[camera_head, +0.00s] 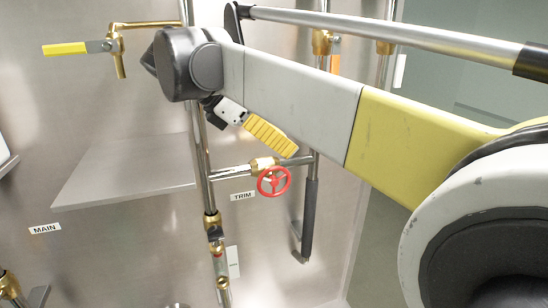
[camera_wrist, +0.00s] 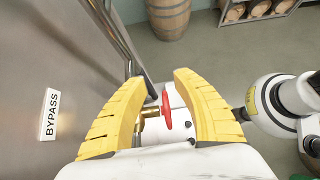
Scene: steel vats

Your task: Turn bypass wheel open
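In the wrist view a red handwheel (camera_wrist: 166,108) on a brass valve (camera_wrist: 151,111) shows nearly edge-on between the two yellow fingers of my gripper (camera_wrist: 160,80). The fingers are apart, with gaps between them and the wheel; I cannot tell whether the wheel lies at fingertip depth. A BYPASS label (camera_wrist: 49,114) is on the steel wall to the left. In the head view my gripper (camera_head: 271,136) hangs below the arm, seen from the side. No bypass wheel is discernible there; my arm covers part of the piping.
In the head view a red TRIM wheel (camera_head: 273,181) sits just below my gripper, beside its TRIM label (camera_head: 243,196). A steel ledge (camera_head: 125,188) and a yellow lever (camera_head: 65,48) are left. A dark padded bar (camera_head: 310,215) stands right. A barrel (camera_wrist: 169,18) is beyond.

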